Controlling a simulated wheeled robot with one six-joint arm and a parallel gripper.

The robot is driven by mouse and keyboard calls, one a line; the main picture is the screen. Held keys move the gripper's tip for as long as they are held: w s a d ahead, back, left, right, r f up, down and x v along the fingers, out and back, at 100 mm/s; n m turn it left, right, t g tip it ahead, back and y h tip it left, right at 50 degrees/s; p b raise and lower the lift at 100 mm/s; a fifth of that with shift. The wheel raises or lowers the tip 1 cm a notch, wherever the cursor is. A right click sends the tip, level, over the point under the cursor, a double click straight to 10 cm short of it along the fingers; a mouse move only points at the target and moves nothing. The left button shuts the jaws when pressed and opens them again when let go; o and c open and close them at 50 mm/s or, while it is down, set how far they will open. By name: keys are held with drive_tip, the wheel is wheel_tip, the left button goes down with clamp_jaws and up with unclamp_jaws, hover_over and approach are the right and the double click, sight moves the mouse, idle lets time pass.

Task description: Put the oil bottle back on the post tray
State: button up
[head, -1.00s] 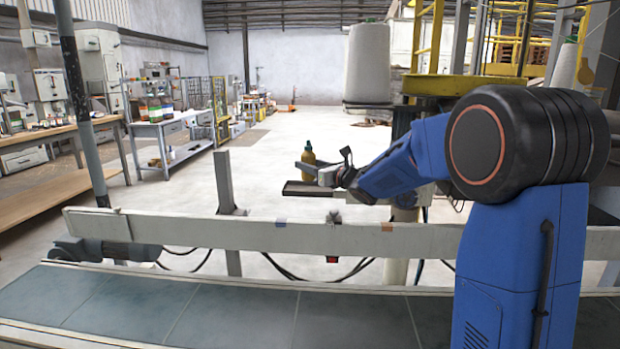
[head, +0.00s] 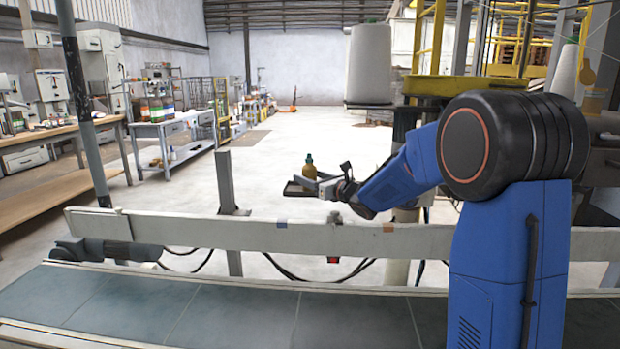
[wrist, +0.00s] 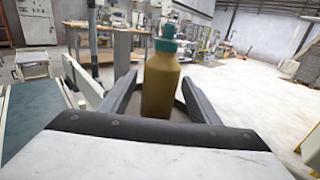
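In the wrist view the bottle (wrist: 160,85) is between the two dark fingers of my gripper (wrist: 160,90), with a gap visible on each side. The fingers look open around it. The bottle's base and part of the tray are hidden by my gripper.
A pale rail (head: 180,231) and a grey conveyor belt (head: 120,305) run across the front. A grey post (head: 226,190) rises left of the tray. Yellow machinery (head: 470,85) stands at the right. The floor behind the tray is clear.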

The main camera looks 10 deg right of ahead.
drive_tip(key=shift+r, duration=0.2)
drive_tip(key=s+d+f+m+g+h, duration=0.1)
drive_tip(key=s+d+m+h, duration=0.25)
drive_tip(key=s+m, duration=0.55)
drive_tip(key=s+d+f+m+g+h, duration=0.1)
drive_tip(key=s+d+m+h, duration=0.2)
drive_tip(key=s+d+m, duration=0.5)
drive_tip(key=s+d+f+m+g+h, duration=0.15)
drive_tip(key=s+m+h, duration=0.25)
drive_tip(key=s+m, duration=0.55)
drive_tip(key=s+a+f+m+g, duration=0.2)
drive_tip(key=s+m, duration=0.3)
drive_tip(key=s, duration=0.5)
drive_tip(key=s+a+f+m+g+y, duration=0.1)
drive_tip(key=s+f+m, duration=0.4)
drive_tip(key=s, duration=0.5)
drive_tip(key=s+a+f+m+g+y, duration=0.1)
drive_tip(key=s+a+f+m+g, duration=0.2)
drive_tip(key=s, duration=0.7)
drive_tip(key=shift+a+f+m+g, duration=0.25)
drive_tip(key=shift+f+m+g, duration=0.25)
drive_tip(key=shift+m+g, duration=0.4)
